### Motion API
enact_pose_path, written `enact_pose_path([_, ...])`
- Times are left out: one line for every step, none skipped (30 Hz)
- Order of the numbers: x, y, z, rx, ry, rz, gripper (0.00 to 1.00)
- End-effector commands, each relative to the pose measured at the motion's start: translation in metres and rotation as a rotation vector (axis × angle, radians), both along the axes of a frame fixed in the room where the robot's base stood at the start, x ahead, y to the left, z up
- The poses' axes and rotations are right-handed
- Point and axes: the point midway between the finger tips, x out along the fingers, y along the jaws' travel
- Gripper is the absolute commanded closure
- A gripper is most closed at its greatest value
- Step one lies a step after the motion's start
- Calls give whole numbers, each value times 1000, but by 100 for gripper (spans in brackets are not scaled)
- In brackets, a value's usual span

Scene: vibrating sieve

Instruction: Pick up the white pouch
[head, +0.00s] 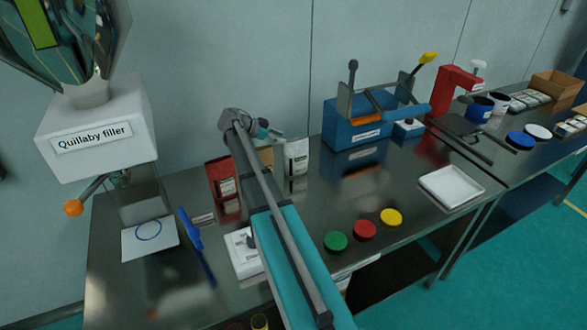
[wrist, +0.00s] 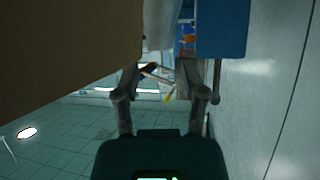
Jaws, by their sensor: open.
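In the wrist view the white pouch (wrist: 160,22) shows at the top, beyond the gap between my fingers. My gripper (head: 278,138) is beside the pouch's upper left, partly hidden by my arm. In the wrist view my gripper (wrist: 160,78) has its fingers spread with nothing held between them. Whether a finger touches the pouch cannot be told.
A brown pouch (head: 265,155) stands just left of the white one and fills the upper left of the wrist view (wrist: 60,45). A red pouch (head: 222,178) stands further left. A blue sealing machine (head: 355,128) is to the right. Green, red and yellow discs lie in front.

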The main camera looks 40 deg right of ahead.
Motion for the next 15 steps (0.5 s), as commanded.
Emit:
enact_pose_path([0, -1, -1, 0, 0, 0, 46])
enact_pose_path([0, -1, -1, 0, 0, 0, 46])
enact_pose_path([-1, -1, -1, 0, 0, 0, 46])
enact_pose_path([-1, -1, 0, 0, 0, 0, 46])
enact_pose_path([-1, -2, 0, 0, 0, 0, 46])
enact_pose_path([-1, -2, 0, 0, 0, 0, 46])
enact_pose_path([-1, -2, 0, 0, 0, 0, 46])
enact_pose_path([-1, -2, 0, 0, 0, 0, 46])
enact_pose_path([-1, -2, 0, 0, 0, 0, 46])
enact_pose_path([-1, -2, 0, 0, 0, -1, 46])
enact_pose_path([-1, -2, -1, 0, 0, -1, 46])
enact_pose_path([-1, -3, -1, 0, 0, -1, 46])
enact_pose_path([-1, -4, -2, 0, 0, -1, 46])
enact_pose_path([-2, -6, -3, 0, 0, -1, 46])
enact_pose_path([-2, -8, -4, 0, 1, -2, 46])
